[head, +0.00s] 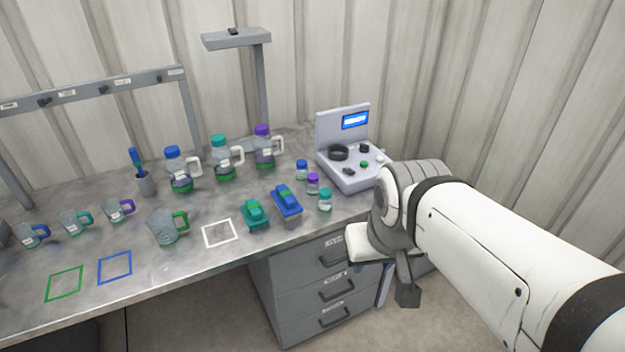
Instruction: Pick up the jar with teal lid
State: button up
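The small clear jar with a teal lid (325,201) stands upright near the table's front right edge, left of my arm. A small jar with a purple lid (313,184) and one with a blue lid (301,170) stand just behind it. My gripper (407,294) seems to be the dark end part hanging below the wrist, in front of the table and right of the drawers. It is well apart from the jar. Its fingers cannot be made out clearly, so whether it is open or shut does not show.
A grey device with a blue screen (347,162) stands behind the jar, to the right. Blue (286,200) and teal (256,213) block-like items lie to its left. Drawers (315,290) are under the table.

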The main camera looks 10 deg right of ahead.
aim_at(326, 199)
jog(key=z, duration=0.05)
jog(key=i, duration=1)
jog(key=u, duration=0.05)
